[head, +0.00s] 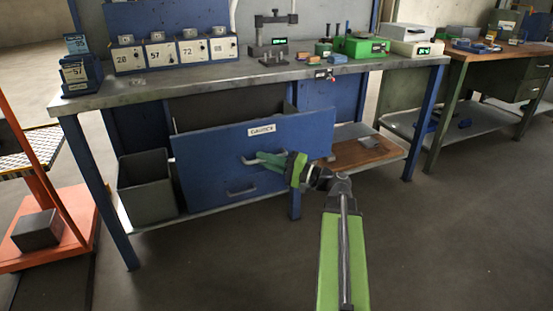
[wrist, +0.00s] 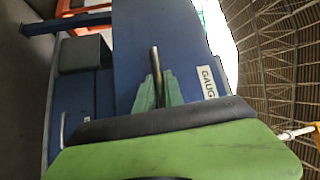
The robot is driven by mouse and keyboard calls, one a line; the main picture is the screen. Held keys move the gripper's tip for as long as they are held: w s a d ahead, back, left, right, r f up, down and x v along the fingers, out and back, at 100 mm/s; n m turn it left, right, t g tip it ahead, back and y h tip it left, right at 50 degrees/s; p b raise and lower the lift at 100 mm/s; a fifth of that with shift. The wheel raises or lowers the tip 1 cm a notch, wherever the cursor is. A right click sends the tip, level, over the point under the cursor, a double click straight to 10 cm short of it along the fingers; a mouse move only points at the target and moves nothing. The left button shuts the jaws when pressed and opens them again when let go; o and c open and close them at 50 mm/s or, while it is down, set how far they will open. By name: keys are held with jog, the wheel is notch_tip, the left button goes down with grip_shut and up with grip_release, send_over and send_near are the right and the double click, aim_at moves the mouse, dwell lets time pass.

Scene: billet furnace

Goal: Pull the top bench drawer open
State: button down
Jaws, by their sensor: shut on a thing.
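The top bench drawer (head: 215,142) has a wide blue front with a white label reading like "GAUGES" (head: 262,130). It stands out from the bench, with its dark inside showing behind the front's top edge. My gripper (head: 262,158) reaches in from the right and is shut on the drawer's metal handle (head: 247,161). In the wrist view the handle bar (wrist: 155,66) runs between the green fingers of my gripper (wrist: 158,92), against the blue front (wrist: 135,40). A lower drawer handle (head: 241,192) shows below; it also shows in the wrist view (wrist: 62,130).
The workbench top (head: 200,80) carries numbered boxes (head: 158,56), a gauge stand (head: 272,40) and a green case (head: 360,46). A grey bin (head: 146,188) stands left of the drawer. An orange cart (head: 75,225) is at far left. The floor in front is clear.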

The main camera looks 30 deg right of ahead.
jog(key=shift+s+a, duration=0.1)
jog(key=shift+a, duration=0.15)
jog(key=c, duration=1.7)
grip_release()
jog(key=shift+d, duration=0.2)
jog(key=b+v, duration=0.2)
jog(key=v, duration=1.5)
jog(key=shift+s+d, duration=0.15)
jog(key=shift+s, duration=0.05)
